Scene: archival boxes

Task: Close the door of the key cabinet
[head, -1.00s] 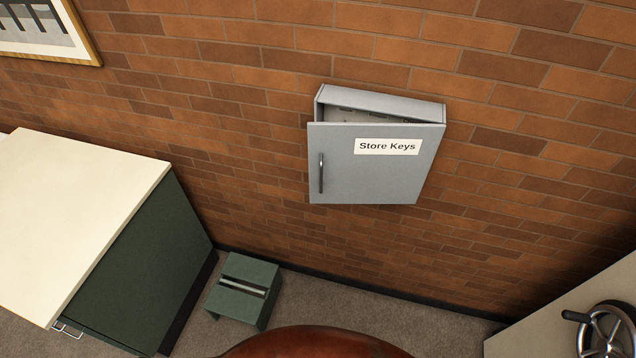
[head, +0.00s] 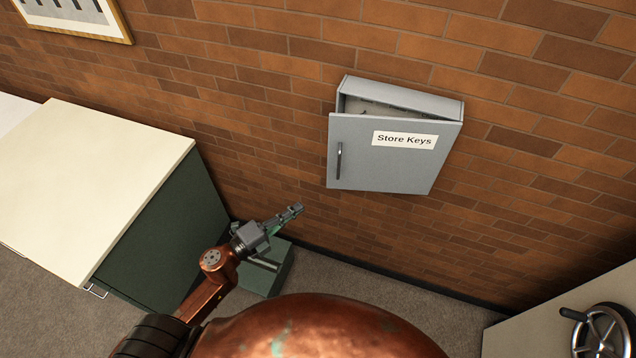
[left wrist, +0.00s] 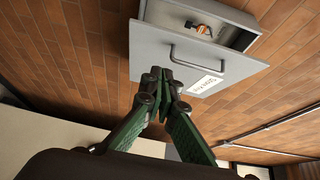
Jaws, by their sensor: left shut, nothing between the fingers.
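The grey key cabinet (head: 405,98) hangs on the brick wall, with a "Store Keys" label on its door (head: 385,165). The door stands ajar, with a gap along its left and top edges; its hinge side is at the right. A dark bar handle (head: 339,160) is near the door's left edge. My left gripper (head: 298,208) is shut and empty, below and left of the door, apart from it in the head view. In the left wrist view, the gripper (left wrist: 161,75) points toward the door (left wrist: 160,45) and handle (left wrist: 200,66), and something orange and white (left wrist: 203,29) shows inside the cabinet.
A green cabinet with a cream top (head: 100,170) stands at the left. A cream unit with a hand wheel (head: 606,330) is at the lower right. The wall around the key cabinet is clear.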

